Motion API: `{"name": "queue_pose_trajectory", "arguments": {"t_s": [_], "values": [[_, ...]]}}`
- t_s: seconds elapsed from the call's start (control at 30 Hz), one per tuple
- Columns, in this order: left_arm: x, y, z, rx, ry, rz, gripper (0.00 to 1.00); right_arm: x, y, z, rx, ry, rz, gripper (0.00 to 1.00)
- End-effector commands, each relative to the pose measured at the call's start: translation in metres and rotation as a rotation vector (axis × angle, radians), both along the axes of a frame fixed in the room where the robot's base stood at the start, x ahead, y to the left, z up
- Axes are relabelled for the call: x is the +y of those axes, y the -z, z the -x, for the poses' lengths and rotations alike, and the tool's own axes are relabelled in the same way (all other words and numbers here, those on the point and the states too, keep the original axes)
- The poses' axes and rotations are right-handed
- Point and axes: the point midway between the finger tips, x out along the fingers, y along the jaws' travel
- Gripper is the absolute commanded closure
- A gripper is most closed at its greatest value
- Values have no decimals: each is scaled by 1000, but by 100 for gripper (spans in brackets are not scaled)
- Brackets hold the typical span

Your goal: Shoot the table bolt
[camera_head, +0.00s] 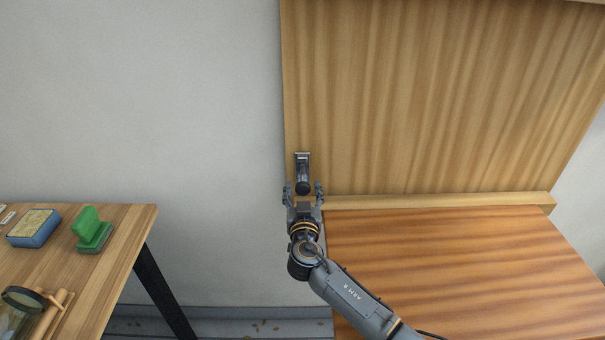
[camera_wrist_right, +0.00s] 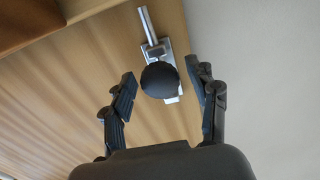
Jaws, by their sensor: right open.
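The bolt (camera_head: 303,158) is mounted on the lower left of an upright wooden panel (camera_head: 430,100), with a dark round knob (camera_head: 303,187) facing my right gripper. In the right wrist view the bolt's silver rod (camera_wrist_right: 149,25) and plate show behind the black knob (camera_wrist_right: 159,80). My right gripper (camera_head: 303,186) is open, with one finger on each side of the knob. In the right wrist view the fingers of that gripper (camera_wrist_right: 165,90) stand apart from the knob, with gaps on both sides. My left gripper is not in view.
A wooden tabletop (camera_head: 460,265) lies below the panel, with a ledge (camera_head: 430,201) along the panel's foot. A side table at left holds a green stamp-like object (camera_head: 91,230), a blue box (camera_head: 34,228) and a magnifier (camera_head: 24,299). Bare wall lies between.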

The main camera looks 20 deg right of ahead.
Motion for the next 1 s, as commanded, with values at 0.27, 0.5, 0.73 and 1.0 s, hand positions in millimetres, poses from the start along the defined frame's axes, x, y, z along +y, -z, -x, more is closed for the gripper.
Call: {"name": "queue_pose_trajectory", "arguments": {"t_s": [0.27, 0.5, 0.73, 1.0], "values": [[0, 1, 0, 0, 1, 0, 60, 6, 1, 22, 1, 0, -2, 41], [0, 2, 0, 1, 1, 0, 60, 12, 1, 41, 0, 0, -2, 41], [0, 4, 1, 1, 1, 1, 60, 17, 1, 58, 2, 0, -2, 41], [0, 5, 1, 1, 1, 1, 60, 18, 0, 64, 1, 1, -1, 41]]}}
